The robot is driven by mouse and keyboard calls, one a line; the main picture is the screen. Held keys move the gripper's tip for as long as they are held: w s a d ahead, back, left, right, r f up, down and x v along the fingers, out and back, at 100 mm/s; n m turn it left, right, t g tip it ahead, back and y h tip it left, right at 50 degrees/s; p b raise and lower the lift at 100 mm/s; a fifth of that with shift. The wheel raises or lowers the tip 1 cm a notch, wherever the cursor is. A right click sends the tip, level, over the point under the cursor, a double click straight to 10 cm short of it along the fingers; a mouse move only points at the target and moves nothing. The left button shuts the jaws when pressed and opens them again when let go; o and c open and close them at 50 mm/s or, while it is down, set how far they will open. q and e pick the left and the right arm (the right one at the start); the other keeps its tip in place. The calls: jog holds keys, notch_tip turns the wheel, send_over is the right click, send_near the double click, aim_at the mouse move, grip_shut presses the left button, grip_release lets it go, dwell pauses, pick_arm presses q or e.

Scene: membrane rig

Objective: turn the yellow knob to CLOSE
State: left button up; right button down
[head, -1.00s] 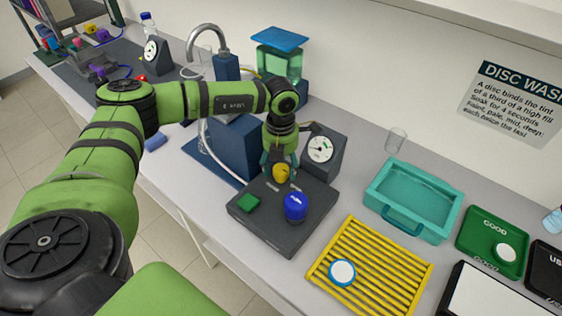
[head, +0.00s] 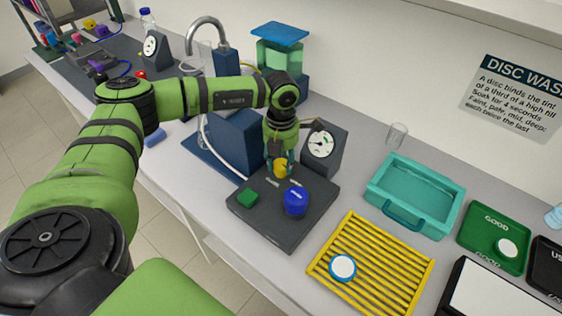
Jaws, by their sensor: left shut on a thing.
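The yellow knob (head: 280,169) stands on the dark grey control plate (head: 285,232), at its back part. My left gripper (head: 280,164) points down over it and is shut on it, with fingers on both sides. Pale labels lie on the plate near the knob, too small to read. A blue knob (head: 295,201) and a green block-shaped part (head: 248,197) sit on the same plate, in front of the yellow knob. My right gripper does not show.
A gauge (head: 321,144) stands right behind the gripper, and a dark blue box (head: 236,138) to its left. A yellow rack (head: 372,265) with a white-and-blue disc (head: 343,267), a teal tray (head: 415,193) and a green GOOD tray (head: 494,238) lie to the right.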

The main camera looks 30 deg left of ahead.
aim_at(281, 163)
pick_arm(q)
jog(key=m+b, duration=0.1)
jog(key=m, duration=0.1)
jog(key=m+b, duration=0.2)
jog(key=shift+f, duration=0.3)
jog(key=m+b, duration=0.4)
jog(key=shift+m, duration=0.4)
jog(key=m+b, duration=0.3)
jog(key=m, duration=0.1)
jog(key=shift+r+m+b, duration=0.15)
jog(key=shift+m+b, duration=0.75)
jog(key=shift+m, duration=1.2)
jog(key=o, duration=1.1)
jog(key=shift+o, duration=0.2)
jog(key=shift+r, duration=0.1)
notch_tip(281, 163, up, 12)
